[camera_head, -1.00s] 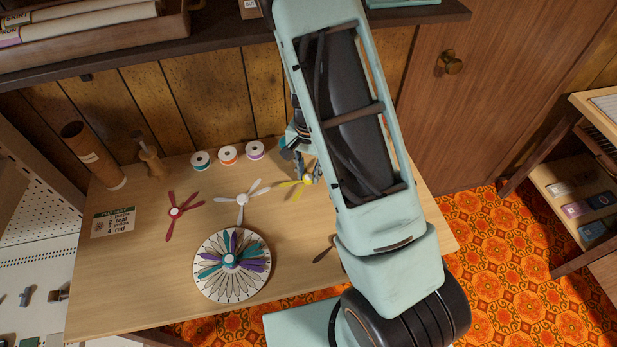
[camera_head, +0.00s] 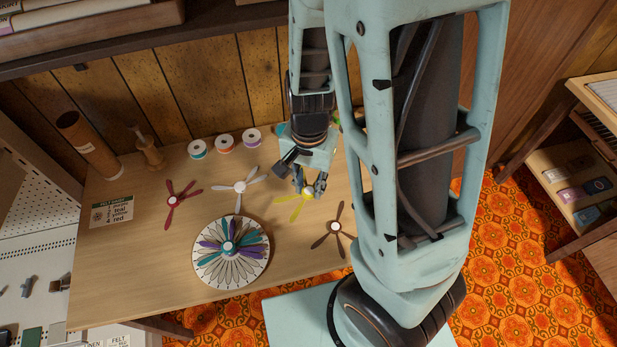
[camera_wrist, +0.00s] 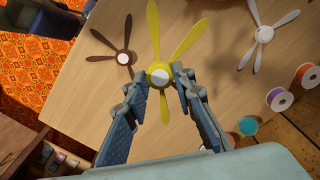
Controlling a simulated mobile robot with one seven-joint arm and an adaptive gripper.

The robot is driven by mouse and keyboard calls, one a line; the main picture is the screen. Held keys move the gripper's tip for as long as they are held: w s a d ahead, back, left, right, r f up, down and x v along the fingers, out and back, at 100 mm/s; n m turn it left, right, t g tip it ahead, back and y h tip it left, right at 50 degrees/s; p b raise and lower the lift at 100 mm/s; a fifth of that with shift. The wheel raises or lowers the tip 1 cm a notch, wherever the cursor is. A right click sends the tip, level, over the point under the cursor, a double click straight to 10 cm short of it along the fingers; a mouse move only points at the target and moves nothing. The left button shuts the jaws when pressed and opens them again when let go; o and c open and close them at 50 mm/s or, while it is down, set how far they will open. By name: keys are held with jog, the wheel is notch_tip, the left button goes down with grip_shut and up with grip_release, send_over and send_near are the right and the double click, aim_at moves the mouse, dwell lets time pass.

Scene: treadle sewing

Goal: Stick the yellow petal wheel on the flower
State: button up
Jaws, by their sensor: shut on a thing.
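The yellow petal wheel (camera_head: 290,199) has thin petals around a hub with a white cap. It is over the table right of the white wheel. My gripper (camera_head: 308,192) is shut on its hub; the wrist view shows one finger on each side of the yellow wheel (camera_wrist: 159,68). I cannot tell whether the wheel is lifted clear of the table. The flower is a round pale board (camera_head: 232,281) with drawn petals, at the front middle of the table. Teal and purple petals (camera_head: 229,246) are on its centre peg.
A red wheel (camera_head: 173,200), a white wheel (camera_head: 239,187) and a brown wheel (camera_head: 334,226) lie on the table. My arm blocks the right side.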

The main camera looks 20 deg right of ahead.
aim_at(308, 190)
jog(key=shift+f+b, duration=1.65)
jog(key=shift+f, duration=0.5)
jog(key=shift+a+r, duration=0.1)
jog(key=s+a+r+n+p, duration=0.1)
jog(key=s+a+n, duration=0.1)
jog(key=a+n, duration=0.75)
jog(key=s+a+r+n+p, duration=0.15)
jog(key=a+n, duration=0.45)
jog(key=a, duration=0.6)
jog(key=shift+s+d+f+b, duration=0.1)
jog(key=shift+s+f+b, duration=0.1)
jog(key=shift+f+b, duration=1.15)
jog(key=shift+s+d+f+b, duration=0.1)
jog(key=shift+s+f+b, duration=0.1)
jog(key=shift+f+b, duration=1.05)
jog(key=shift+f, duration=0.95)
